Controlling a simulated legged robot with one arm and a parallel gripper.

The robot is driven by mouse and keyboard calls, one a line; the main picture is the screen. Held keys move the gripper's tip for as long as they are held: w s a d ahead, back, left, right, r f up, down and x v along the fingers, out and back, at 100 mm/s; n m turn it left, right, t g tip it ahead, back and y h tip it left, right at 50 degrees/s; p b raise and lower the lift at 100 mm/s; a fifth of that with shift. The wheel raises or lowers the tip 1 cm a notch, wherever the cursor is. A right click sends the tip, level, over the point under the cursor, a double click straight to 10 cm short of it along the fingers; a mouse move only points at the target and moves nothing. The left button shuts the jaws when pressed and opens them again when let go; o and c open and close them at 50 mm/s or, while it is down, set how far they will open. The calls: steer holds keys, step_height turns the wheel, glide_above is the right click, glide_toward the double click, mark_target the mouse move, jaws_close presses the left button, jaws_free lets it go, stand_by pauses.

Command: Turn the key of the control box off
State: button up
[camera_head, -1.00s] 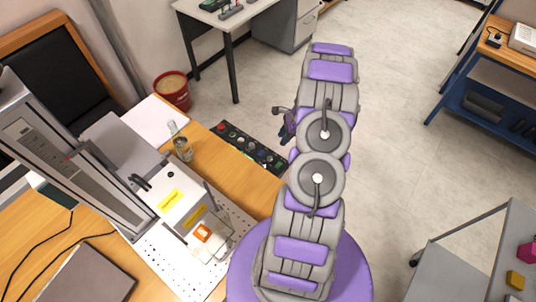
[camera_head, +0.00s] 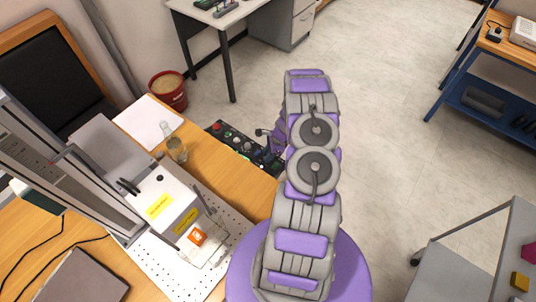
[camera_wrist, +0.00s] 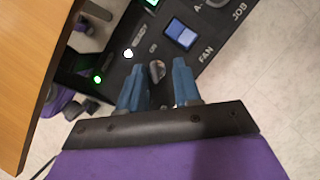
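The black control box (camera_head: 231,140) lies on the right edge of the wooden desk in the head view, with coloured buttons along its top. In the wrist view, its dark panel (camera_wrist: 118,40) fills the upper middle. A small metallic piece that looks like the key (camera_wrist: 157,70) stands between the two blue fingertips of my gripper (camera_wrist: 158,85). The fingers are apart, one on each side of it, with visible gaps. In the head view my gripper (camera_head: 268,138) is at the right end of the box and partly hidden by my arm.
A blue-lit rocker switch (camera_wrist: 181,34) labelled FAN sits beside the key, and a green light (camera_wrist: 97,79) glows to the left. A glass bottle (camera_head: 176,148) and the laser machine (camera_head: 165,205) stand on the desk (camera_head: 215,170). Open floor lies to the right.

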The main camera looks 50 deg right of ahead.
steer(key=shift+a+r, duration=0.15)
steer(key=shift+a, duration=0.35)
steer(key=shift+c, duration=1.4)
steer(key=c, duration=0.3)
steer(key=shift+d, duration=0.15)
jaws_close()
steer(key=shift+d, duration=0.1)
